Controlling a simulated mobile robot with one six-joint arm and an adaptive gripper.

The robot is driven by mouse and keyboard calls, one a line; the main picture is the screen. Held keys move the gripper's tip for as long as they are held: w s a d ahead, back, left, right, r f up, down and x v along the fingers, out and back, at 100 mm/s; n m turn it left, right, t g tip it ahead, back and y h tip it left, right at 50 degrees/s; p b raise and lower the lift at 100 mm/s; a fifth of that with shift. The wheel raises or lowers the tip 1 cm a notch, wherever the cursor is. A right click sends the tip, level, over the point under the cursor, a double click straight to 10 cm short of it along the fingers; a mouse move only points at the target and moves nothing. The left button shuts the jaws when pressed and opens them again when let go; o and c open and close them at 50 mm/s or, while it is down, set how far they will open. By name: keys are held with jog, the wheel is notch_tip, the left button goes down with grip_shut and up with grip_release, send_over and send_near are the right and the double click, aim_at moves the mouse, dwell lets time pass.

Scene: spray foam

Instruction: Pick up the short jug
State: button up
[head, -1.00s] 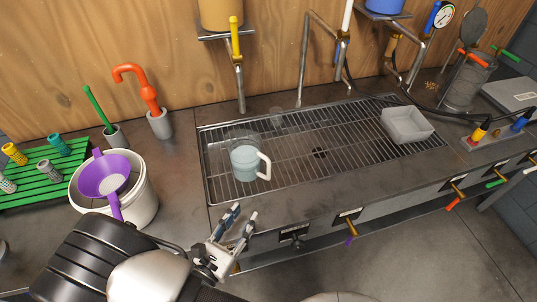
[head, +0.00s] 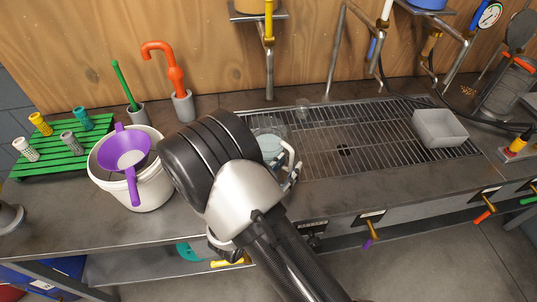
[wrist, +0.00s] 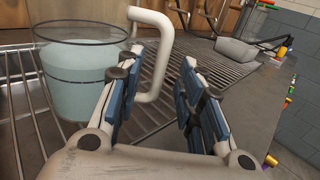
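The short jug is a clear round jug with pale blue-green contents and a white handle. In the head view the jug (head: 267,146) stands on the metal grate, partly hidden behind my arm. In the wrist view the jug (wrist: 84,72) is upright at the left, close to my gripper. Its white handle (wrist: 161,57) shows in the gap between the two fingers. My gripper (wrist: 164,62) is open, with blue-padded fingers apart. The left finger overlaps the jug's side in the picture; I cannot tell whether it touches. In the head view my gripper (head: 291,170) is at the jug's handle side.
The grate (head: 375,140) is mostly bare to the right of the jug.

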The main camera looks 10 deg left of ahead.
jog(key=shift+x, duration=1.5)
jog(key=shift+a, duration=0.1)
jog(key=shift+c, duration=0.3)
grip_shut()
